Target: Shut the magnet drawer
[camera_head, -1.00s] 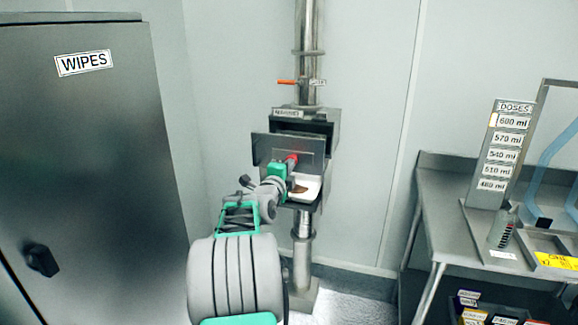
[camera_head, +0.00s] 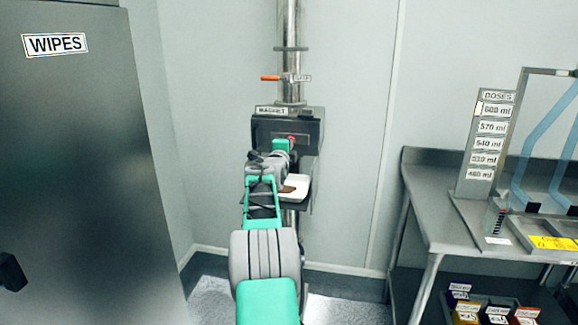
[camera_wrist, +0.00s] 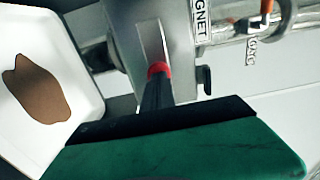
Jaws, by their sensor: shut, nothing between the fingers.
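The magnet drawer's grey front (camera_head: 264,130) sits against its dark housing (camera_head: 312,132) on the steel pipe, with no clear gap in the head view. The wrist view shows the front (camera_wrist: 125,35) with a pale upright handle bar (camera_wrist: 151,42) and a MAGNET label above it. My gripper (camera_head: 291,141) is shut and empty, its red tips up against the front at the handle. The tips also show in the wrist view (camera_wrist: 158,72). My arm hides the lower part of the front.
A white tray with brown powder (camera_head: 298,186) sits just below the drawer. An orange-handled valve (camera_head: 270,78) is on the pipe above. A wipes cabinet (camera_head: 80,150) stands left; a steel bench (camera_head: 425,185) with a doses board (camera_head: 488,140) stands right.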

